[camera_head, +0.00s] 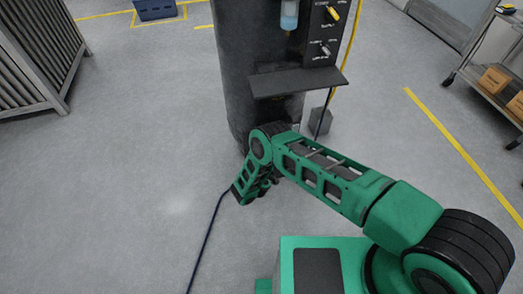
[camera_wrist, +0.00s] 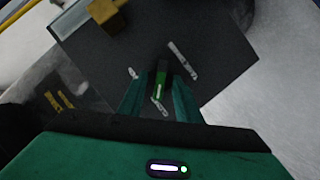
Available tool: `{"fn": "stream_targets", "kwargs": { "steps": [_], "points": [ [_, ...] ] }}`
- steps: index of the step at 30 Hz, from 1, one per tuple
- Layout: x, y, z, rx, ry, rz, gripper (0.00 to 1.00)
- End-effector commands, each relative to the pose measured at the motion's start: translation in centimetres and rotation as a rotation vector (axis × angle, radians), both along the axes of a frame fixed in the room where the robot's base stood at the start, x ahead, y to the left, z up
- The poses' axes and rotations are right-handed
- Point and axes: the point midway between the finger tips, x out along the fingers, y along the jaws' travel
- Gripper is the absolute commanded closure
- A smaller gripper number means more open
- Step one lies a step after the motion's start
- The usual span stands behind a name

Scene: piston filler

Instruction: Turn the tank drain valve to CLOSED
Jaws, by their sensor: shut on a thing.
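In the wrist view, my gripper (camera_wrist: 160,100) is shut on a small dark and green handle (camera_wrist: 161,76), taken to be the drain valve's. The handle stands in front of a dark plate (camera_wrist: 215,60) with white marks on both sides of it and below it. The marks are too blurred to read, so I cannot tell which one the handle points at. In the head view, the dark tank (camera_head: 240,60) stands at top centre. My arm reaches to its lower front, and it hides the valve and my gripper there.
A dark shelf (camera_head: 298,81) juts from the tank above my arm. A panel with small levers (camera_head: 325,48) is above it. A grey block (camera_head: 320,121) stands on the floor to the right. A blue hose (camera_head: 207,240) crosses the floor. A brass-coloured block (camera_wrist: 103,14) is near the plate.

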Motion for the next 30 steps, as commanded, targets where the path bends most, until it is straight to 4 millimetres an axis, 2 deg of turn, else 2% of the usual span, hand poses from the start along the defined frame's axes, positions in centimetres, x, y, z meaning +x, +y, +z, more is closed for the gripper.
{"fn": "stream_targets", "kwargs": {
  "steps": [1,18,19,21,30],
  "points": [
    [0.03,0.50,0.14,-0.004,-0.007,0.007,0.91],
    [0.02,0.68,0.17,-0.026,-0.014,0.009,0.91],
    [0.02,0.70,0.17,-0.026,-0.014,0.009,0.64],
    [0.00,0.64,0.14,-0.028,-0.013,0.009,0.50],
    [-0.10,0.32,0.05,-0.032,-0.011,0.005,0.50]
  ]
}}
